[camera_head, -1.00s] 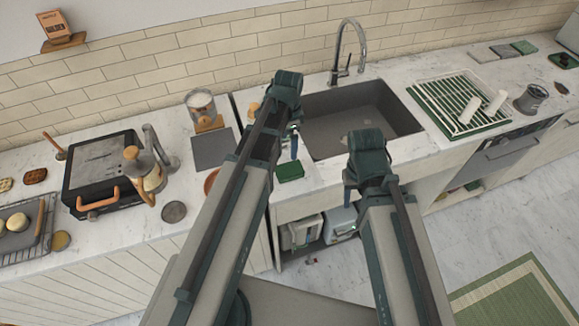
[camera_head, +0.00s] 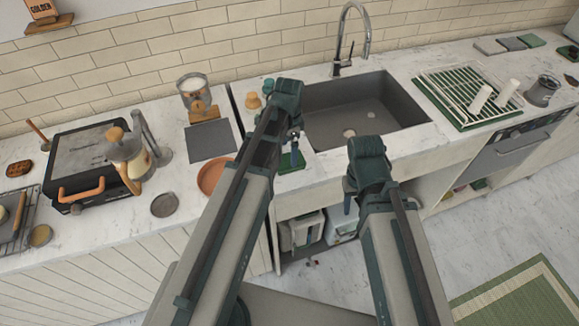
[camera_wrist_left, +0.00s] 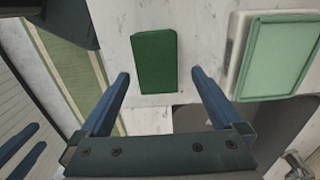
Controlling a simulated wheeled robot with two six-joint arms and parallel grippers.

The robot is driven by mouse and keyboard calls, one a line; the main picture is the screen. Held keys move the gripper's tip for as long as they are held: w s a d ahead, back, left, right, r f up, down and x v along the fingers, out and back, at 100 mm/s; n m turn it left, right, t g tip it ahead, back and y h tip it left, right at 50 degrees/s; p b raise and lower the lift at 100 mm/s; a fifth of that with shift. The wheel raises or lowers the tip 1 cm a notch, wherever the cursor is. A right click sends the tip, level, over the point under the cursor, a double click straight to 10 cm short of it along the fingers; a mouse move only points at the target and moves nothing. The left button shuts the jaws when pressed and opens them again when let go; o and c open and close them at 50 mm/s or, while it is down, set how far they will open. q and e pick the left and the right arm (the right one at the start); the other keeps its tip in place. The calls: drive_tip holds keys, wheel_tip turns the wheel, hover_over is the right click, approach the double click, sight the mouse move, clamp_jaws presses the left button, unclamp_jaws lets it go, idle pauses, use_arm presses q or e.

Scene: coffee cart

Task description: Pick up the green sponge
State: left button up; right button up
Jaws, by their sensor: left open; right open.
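The green sponge (camera_head: 289,163) lies flat on the counter strip left of the sink in the head view, partly hidden by my left gripper. My left gripper (camera_head: 294,150) is above it, fingers pointing down. In the left wrist view the whole sponge (camera_wrist_left: 155,61) is a dark green block on white marble. It lies beyond the open fingers of my left gripper (camera_wrist_left: 160,82), roughly centred between them, with nothing held. My right gripper (camera_head: 349,196) hangs in front of the sink cabinet, away from the sponge, with its fingers small in view.
The grey sink (camera_head: 385,108) and faucet (camera_head: 345,45) are right of the sponge. An orange-brown plate (camera_head: 213,177) lies to its left. A pale green, white-rimmed object (camera_wrist_left: 275,55) shows in the wrist view. A drying rack (camera_head: 452,95) stands right of the sink.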

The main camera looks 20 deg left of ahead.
sight(289, 159)
use_arm(q)
drive_tip(key=f+b, duration=0.5)
drive_tip(key=shift+s+d+f, duration=0.1)
drive_tip(key=shift+s+f, duration=0.05)
drive_tip(key=shift+s, duration=0.05)
drive_tip(key=c, duration=1.2)
drive_tip(key=shift+r, duration=0.2)
